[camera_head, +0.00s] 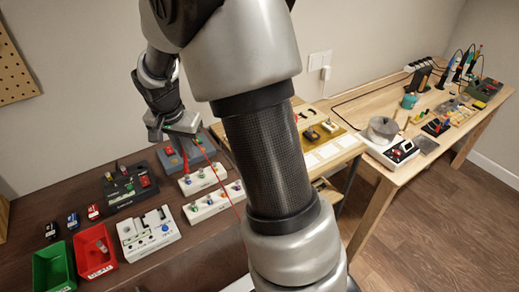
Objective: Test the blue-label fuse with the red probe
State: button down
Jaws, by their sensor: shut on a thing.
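My gripper (187,146) is over the back of the dark bench, above a grey box. It is shut on what seems to be the red probe, though its fingers and the probe tip are small and partly hidden. A thin red lead (226,190) runs from the gripper down to the right, behind my arm. Small dark pieces with coloured labels lie at the left, one of them blue (73,220); I cannot read the labels. A white tester (148,233) with a small blue part stands right of them, apart from the gripper.
A green bin (53,268) and a red bin (95,250) stand at the front left. My arm hides the middle. A wooden bench (360,104) with tools is at right.

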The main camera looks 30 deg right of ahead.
jog(key=shift+r+p, duration=1.8)
jog(key=shift+r, duration=1.25)
